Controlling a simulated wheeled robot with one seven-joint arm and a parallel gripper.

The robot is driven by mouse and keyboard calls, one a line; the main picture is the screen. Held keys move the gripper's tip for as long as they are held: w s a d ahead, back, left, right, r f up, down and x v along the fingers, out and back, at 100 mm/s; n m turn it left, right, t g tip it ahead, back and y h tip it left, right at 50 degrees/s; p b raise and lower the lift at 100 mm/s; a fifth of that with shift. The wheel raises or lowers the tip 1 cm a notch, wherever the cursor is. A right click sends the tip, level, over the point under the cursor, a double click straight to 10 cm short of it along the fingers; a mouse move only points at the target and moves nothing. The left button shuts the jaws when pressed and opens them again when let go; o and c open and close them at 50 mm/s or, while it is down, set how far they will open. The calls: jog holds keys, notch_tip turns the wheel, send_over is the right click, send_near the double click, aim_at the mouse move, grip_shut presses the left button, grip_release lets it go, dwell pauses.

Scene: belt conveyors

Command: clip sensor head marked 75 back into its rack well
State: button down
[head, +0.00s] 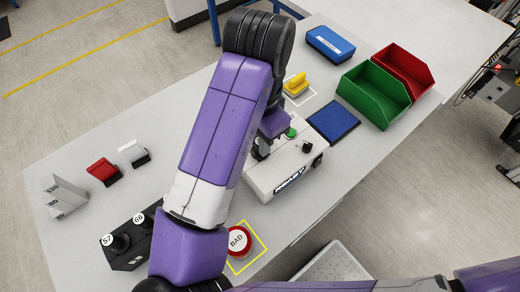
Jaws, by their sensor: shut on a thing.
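The black rack (125,260) stands at the lower left, partly covered by my arm. Two black round heads in it show white tops, one marked 57 (108,240) and one marked 66 (139,219). The rest of the rack is hidden, so I cannot tell which wells are empty. My gripper (262,147) shows only as a small dark part beside my forearm, over the left side of the white box. It is shut on a dark thing, mostly hidden by my arm. No mark 75 can be read.
The white box (272,178) has a green button and a black knob. A red button marked BAD (238,241) sits in a yellow square. Blue pad (333,121), green bin (374,95), red bin (403,72) and blue box (330,43) are right. A grey stepped block (65,197) stands left.

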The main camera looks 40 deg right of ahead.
jog(key=shift+r+p, duration=0.9)
jog(key=shift+r, duration=0.1)
dwell(0.7)
jog(key=shift+r+p, duration=2.9)
jog(key=shift+r, duration=0.25)
jog(key=shift+f, duration=0.1)
